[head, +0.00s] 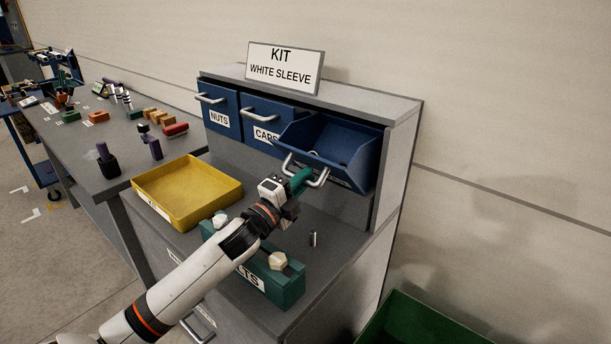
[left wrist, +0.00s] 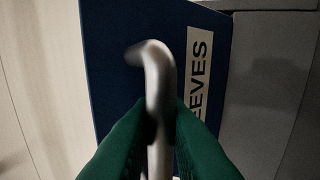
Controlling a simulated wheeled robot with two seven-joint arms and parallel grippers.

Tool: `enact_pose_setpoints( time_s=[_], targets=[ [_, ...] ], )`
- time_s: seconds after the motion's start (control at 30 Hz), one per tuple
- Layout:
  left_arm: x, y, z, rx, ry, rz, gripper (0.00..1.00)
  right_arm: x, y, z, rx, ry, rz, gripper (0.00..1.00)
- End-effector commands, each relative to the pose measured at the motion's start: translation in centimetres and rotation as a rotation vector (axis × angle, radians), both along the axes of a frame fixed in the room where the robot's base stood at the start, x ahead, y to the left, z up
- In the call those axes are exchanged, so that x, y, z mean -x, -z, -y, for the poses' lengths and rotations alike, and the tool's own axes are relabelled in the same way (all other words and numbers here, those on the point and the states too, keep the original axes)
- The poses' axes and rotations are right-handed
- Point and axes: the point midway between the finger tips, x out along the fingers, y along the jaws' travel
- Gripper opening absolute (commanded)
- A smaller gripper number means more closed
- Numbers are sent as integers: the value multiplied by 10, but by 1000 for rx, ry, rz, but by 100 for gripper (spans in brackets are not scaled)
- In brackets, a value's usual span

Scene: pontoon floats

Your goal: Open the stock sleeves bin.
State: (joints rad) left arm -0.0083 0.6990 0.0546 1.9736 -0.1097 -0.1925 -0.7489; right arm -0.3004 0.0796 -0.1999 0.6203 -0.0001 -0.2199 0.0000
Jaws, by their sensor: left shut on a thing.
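The stock sleeves bin (head: 345,146) is the rightmost of the blue bins in the grey cabinet. It is tilted out at the top, and its inside shows with some small things in it. Its label, ending in "EEVES" (left wrist: 200,75), shows in the left wrist view. My left gripper (head: 302,179) has green fingers shut on the bin's metal handle (head: 318,177). The handle (left wrist: 158,75) stands between the fingers in the left wrist view. My right gripper is not in view.
The NUTS bin (head: 217,110) and the CAPS bin (head: 262,128) are shut, to the left. A sign (head: 285,66) reading "KIT WHITE SLEEVE" stands on top. A yellow tray (head: 215,205) and a green block (head: 288,290) lie below, near my left arm. A green container (head: 420,325) is at lower right.

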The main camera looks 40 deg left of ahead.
Motion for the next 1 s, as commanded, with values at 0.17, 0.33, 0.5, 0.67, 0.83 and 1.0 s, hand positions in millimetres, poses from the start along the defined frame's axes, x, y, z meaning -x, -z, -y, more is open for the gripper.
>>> enact_pose_setpoints(
  time_s=[0.17, 0.33, 0.5, 0.67, 0.83, 1.0],
  targets=[
    [3, 10, -1, -3, -4, -6, 0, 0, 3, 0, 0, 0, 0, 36],
    [5, 13, -1, -2, -2, -6, 0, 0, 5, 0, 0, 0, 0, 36],
    [5, 15, -1, -2, -2, -7, 0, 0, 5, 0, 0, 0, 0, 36],
    [6, 15, -1, -2, -3, -7, 0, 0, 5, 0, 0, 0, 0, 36],
    [5, 15, -1, -1, -3, -7, 0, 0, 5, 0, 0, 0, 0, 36],
    [5, 15, -1, -1, -3, -6, 27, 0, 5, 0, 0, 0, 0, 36]
  ],
)
